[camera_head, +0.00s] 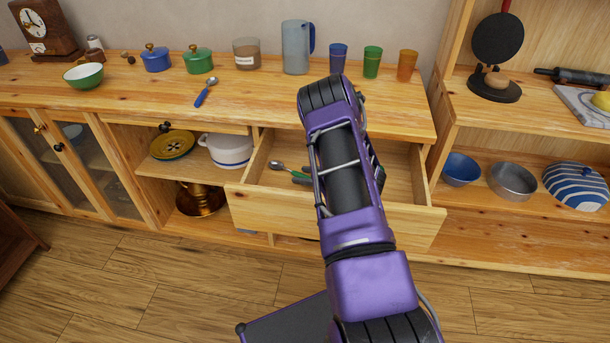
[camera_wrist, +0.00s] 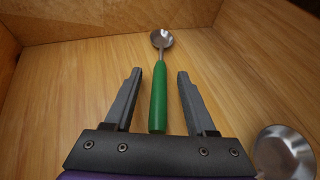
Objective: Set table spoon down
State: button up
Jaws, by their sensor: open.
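A spoon with a green handle and a metal bowl (camera_wrist: 158,95) lies on the wooden floor of the open drawer (camera_head: 258,192). In the head view its bowl and part of the green handle show left of my arm (camera_head: 276,166). My gripper (camera_wrist: 159,72) is open, one finger on each side of the green handle, with gaps on both sides. It holds nothing.
A blue-handled spoon (camera_head: 206,92) lies on the countertop (camera_head: 150,88), near blue and green pots, a green bowl (camera_head: 84,75), a pitcher (camera_head: 296,47) and several cups. The drawer walls surround my gripper. A shelf unit with bowls (camera_head: 513,180) stands at right.

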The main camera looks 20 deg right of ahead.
jog(key=shift+r, duration=0.1)
jog(key=shift+s+d+r, duration=0.1)
jog(key=shift+s+d, duration=0.05)
jog(key=p+v, duration=0.1)
jog(key=v, duration=1)
jog(key=shift+s+r, duration=0.15)
jog(key=shift+s, duration=0.1)
